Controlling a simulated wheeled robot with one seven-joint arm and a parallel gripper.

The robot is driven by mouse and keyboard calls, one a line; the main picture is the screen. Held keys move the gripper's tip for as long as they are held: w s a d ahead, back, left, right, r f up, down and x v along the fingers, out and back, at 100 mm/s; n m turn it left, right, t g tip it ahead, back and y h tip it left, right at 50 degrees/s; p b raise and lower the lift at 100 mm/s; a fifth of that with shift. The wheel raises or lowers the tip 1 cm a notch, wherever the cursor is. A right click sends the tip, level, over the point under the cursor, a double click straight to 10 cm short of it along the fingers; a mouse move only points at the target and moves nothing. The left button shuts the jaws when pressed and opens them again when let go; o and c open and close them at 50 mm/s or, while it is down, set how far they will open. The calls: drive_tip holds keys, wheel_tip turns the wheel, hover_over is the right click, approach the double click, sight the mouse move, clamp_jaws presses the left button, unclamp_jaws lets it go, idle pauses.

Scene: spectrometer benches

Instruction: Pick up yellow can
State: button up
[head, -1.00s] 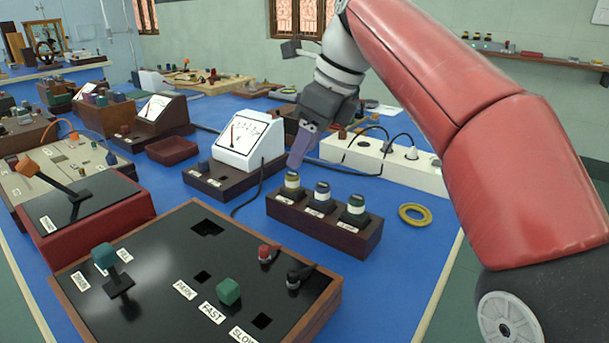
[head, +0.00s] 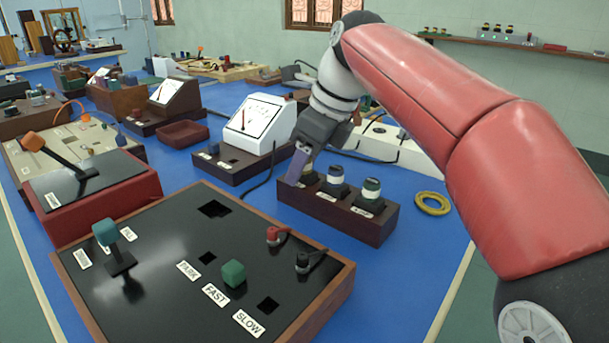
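A dark wooden rack (head: 330,214) on the blue bench holds three small cans in a row. The leftmost, with a yellowish band, is the yellow can (head: 311,178); my gripper partly hides it. My gripper (head: 297,166) points down at the left end of the rack, in front of or beside the yellow can. Only one purplish finger shows clearly, so I cannot tell whether it touches the can or how far the fingers are apart.
A black control panel (head: 168,270) with levers and knobs stands in front. A white-faced meter (head: 256,125) is behind left of the rack and a white box (head: 385,145) behind right. A yellow ring (head: 432,204) lies right of the rack on bare blue bench.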

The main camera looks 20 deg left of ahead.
drive_tip(key=c, duration=1)
drive_tip(key=shift+c, duration=0.2)
drive_tip(key=shift+r, duration=0.1)
